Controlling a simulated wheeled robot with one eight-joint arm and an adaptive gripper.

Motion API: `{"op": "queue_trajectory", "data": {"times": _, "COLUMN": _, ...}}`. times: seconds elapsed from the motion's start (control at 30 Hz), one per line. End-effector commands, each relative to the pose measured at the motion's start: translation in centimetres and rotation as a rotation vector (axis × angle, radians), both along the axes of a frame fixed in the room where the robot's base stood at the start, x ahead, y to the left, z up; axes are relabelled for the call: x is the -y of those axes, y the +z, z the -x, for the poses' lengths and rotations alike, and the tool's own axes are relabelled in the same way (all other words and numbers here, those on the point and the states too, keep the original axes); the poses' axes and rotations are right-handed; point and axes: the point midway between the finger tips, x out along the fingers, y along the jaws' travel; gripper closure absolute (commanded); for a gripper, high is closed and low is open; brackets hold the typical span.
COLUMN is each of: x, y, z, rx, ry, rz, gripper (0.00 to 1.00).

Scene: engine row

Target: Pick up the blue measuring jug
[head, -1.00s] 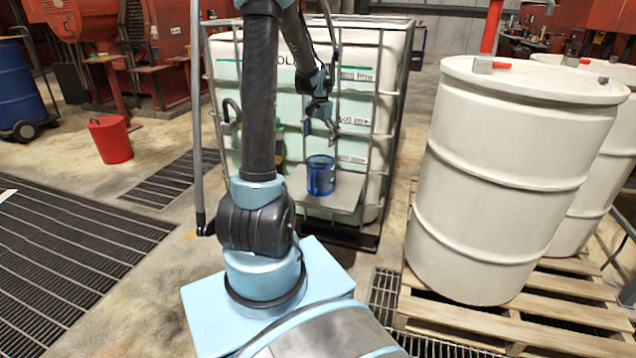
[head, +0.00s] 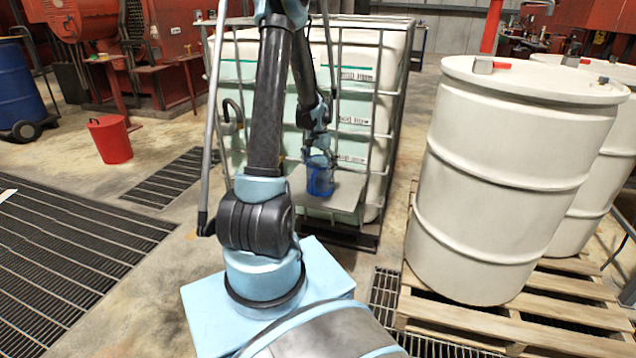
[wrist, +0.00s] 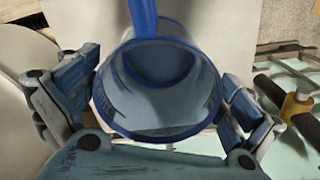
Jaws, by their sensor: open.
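The blue measuring jug (head: 321,182) stands on a small shelf (head: 347,190) at the front of the caged white tank. In the wrist view I look down into the jug (wrist: 160,88), with its handle (wrist: 143,16) toward the top of the picture. My gripper (head: 319,165) is above and around the jug in the head view. In the wrist view its open fingers (wrist: 155,105) are on either side of the jug, left and right. The right finger looks close to the wall; I cannot tell whether either one touches.
The caged white tank (head: 357,110) stands right behind the shelf. White drums (head: 510,180) on a wooden pallet (head: 480,325) stand at the right.

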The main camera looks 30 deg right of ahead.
Motion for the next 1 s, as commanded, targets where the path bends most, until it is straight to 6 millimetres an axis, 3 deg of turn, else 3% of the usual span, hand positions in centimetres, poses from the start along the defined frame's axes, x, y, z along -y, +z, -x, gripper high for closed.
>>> {"op": "queue_trajectory", "data": {"times": 0.2, "x": 0.0, "y": -2.3, "z": -0.1, "rx": 0.000, "ry": 0.000, "rz": 0.000, "gripper": 0.00}}
{"op": "queue_trajectory", "data": {"times": 0.53, "x": 0.0, "y": -2.7, "z": -0.1, "rx": 0.000, "ry": 0.000, "rz": 0.000, "gripper": 0.00}}
{"op": "queue_trajectory", "data": {"times": 0.7, "x": 0.0, "y": -2.7, "z": 0.0, "rx": 0.000, "ry": 0.000, "rz": 0.000, "gripper": 0.36}}
{"op": "queue_trajectory", "data": {"times": 1.0, "x": 0.0, "y": -2.7, "z": -0.1, "rx": 0.000, "ry": 0.000, "rz": 0.000, "gripper": 0.39}}
